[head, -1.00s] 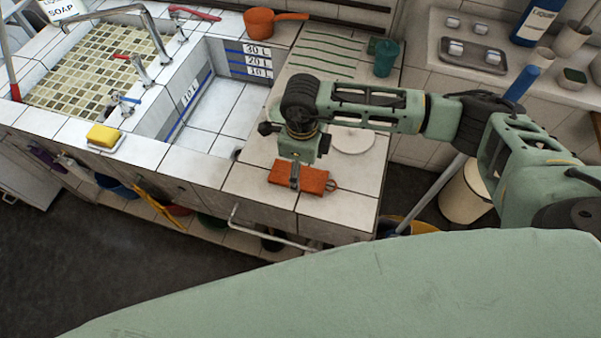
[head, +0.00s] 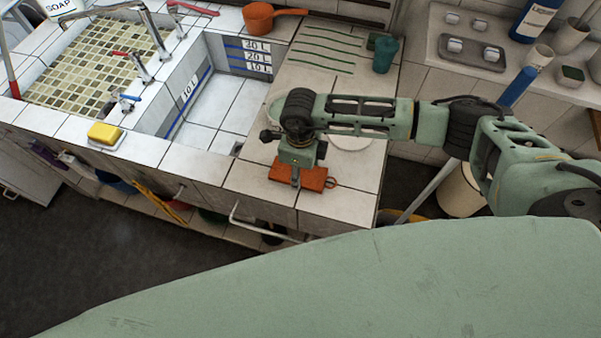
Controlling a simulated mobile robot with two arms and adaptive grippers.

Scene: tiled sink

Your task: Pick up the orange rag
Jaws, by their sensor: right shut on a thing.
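The orange rag (head: 314,180) lies flat on the white tiled counter, near its front edge, with a small loop at its right end. My right gripper (head: 295,180) points down onto the middle of the rag and is shut on it. The fingers cover part of the rag, and the fingertips are small in the picture. The rag still appears to lie against the counter. My left gripper is out of view.
A tiled basin (head: 213,115) with level marks is left of the rag. A yellow sponge (head: 104,133) sits on the left ledge. A white plate (head: 352,140) is behind my right arm. A teal cup (head: 384,56) and orange pot (head: 262,18) stand farther back.

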